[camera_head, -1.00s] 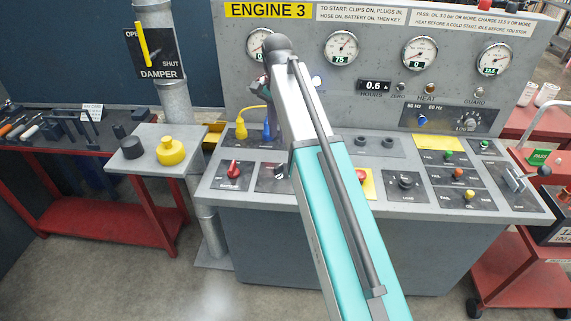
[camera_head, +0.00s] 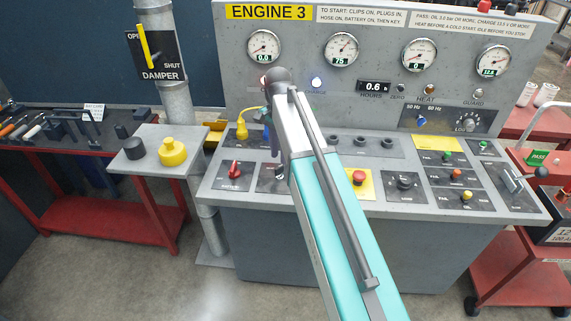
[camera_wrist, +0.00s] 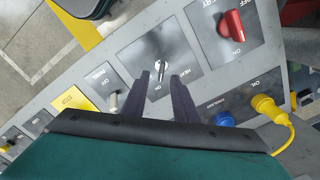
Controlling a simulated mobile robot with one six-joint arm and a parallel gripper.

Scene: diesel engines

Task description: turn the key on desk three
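The desk marked ENGINE 3 (camera_head: 268,12) stands in front of me. In the head view my arm covers most of the gripper; the key plate (camera_head: 268,172) shows only partly beside the arm.
Beside the key plate is the red battery knob (camera_wrist: 230,24). A blue plug (camera_wrist: 224,118) and a yellow plug (camera_wrist: 265,106) with its cable are close to the fingers. A red stop button (camera_head: 358,177) lies right of my arm.

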